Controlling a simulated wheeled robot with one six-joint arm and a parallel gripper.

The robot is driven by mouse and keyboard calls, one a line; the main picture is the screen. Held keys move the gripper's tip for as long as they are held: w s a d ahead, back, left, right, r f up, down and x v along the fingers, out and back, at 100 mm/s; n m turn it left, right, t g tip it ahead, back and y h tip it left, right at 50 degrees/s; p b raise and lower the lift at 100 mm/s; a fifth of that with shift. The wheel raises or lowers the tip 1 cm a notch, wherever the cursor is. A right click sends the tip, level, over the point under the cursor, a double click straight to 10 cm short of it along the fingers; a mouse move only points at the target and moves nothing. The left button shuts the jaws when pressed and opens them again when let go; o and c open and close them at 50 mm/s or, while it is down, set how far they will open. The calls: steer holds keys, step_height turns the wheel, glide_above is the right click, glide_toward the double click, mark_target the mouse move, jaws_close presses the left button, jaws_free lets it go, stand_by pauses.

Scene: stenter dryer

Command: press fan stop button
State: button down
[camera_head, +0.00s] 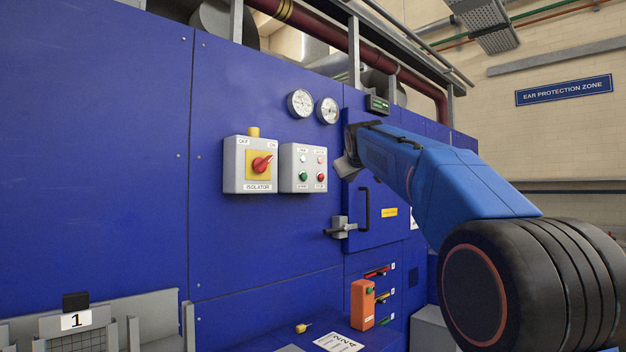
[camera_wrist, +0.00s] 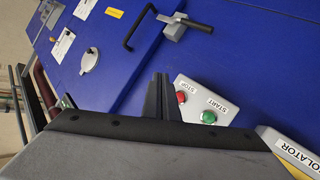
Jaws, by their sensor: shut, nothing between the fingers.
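The fan control box (camera_head: 303,155) is a grey box on the blue machine wall. Its red stop button (camera_head: 321,177) sits at the lower right, beside the green start button (camera_head: 304,176). In the wrist view, the red button (camera_wrist: 181,97) marked STOP and the green button (camera_wrist: 208,117) marked START both show. My gripper (camera_wrist: 160,80) is shut and empty, its dark fingers just left of the red button in that view. In the head view, my gripper (camera_head: 346,166) is just right of the box. Whether it touches anything cannot be told.
An isolator box (camera_head: 234,165) with a red rotary switch is left of the fan box. Two gauges (camera_head: 314,106) are above. A door with a black handle (camera_head: 364,209) and a grey latch (camera_head: 341,227) is below right. An orange box (camera_head: 362,304) stands lower down.

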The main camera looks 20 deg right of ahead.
mark_target(321, 177)
steer(key=shift+w+d+r, duration=0.1)
steer(key=shift+w+r, duration=0.35)
steer(key=shift+w, duration=0.05)
steer(key=w+a, duration=0.3)
steer(key=w, duration=0.5)
steer(key=shift+w, duration=0.15)
steer(key=shift+w+a, duration=0.1)
stand_by(2.1)
steer(key=shift+w+a, duration=0.1)
steer(key=shift+w, duration=0.2)
steer(key=shift+w+a, duration=0.15)
steer(key=shift+w, duration=0.3)
stand_by(0.9)
steer(key=shift+s, duration=0.1)
stand_by(0.3)
steer(key=shift+s+d, duration=0.3)
steer(key=shift+s, duration=0.45)
